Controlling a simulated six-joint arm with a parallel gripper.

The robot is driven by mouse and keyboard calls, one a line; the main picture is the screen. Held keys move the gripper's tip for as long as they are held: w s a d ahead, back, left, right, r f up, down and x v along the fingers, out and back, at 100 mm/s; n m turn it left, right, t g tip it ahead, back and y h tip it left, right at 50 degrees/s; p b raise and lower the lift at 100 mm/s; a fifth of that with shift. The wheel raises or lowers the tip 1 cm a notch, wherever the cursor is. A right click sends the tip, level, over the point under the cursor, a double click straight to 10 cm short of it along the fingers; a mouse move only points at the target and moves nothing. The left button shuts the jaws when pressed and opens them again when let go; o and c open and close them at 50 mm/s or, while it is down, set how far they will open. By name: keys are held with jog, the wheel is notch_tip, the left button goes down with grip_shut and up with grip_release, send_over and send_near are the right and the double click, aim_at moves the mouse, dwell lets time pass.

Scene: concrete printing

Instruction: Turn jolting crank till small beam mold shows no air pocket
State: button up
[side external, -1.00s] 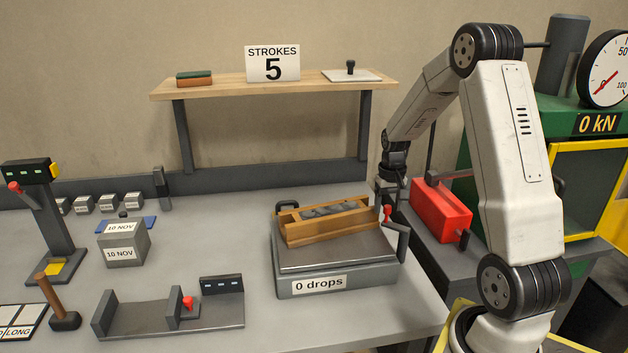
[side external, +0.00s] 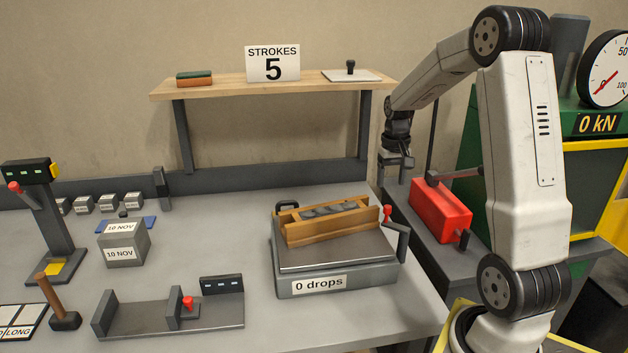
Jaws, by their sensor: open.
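The small beam mold (side external: 322,228) is a wooden trough on top of the grey jolting table (side external: 335,275). Dark grey lumpy concrete (side external: 330,210) shows in the mold; the picture is too small to judge air pockets. The jolting table's label (side external: 319,284) reads "0 drops". The crank (side external: 398,236), with a red knob (side external: 387,211), is on the table's right side. My gripper (side external: 395,172) is open and empty, pointing down above and behind the red knob, apart from it.
A red block-shaped unit (side external: 441,211) stands to the right of my gripper. A shelf (side external: 270,87) at the back carries a "STROKES 5" sign (side external: 273,64). A concrete cube (side external: 123,248), a mallet (side external: 58,303) and a grey gauge (side external: 170,310) are on the left.

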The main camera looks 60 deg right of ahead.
aim_at(388, 206)
dwell(0.4)
jog(key=n, duration=1.8)
jog(key=shift+f, duration=0.1)
jog(key=shift+f, duration=3.8)
grip_shut()
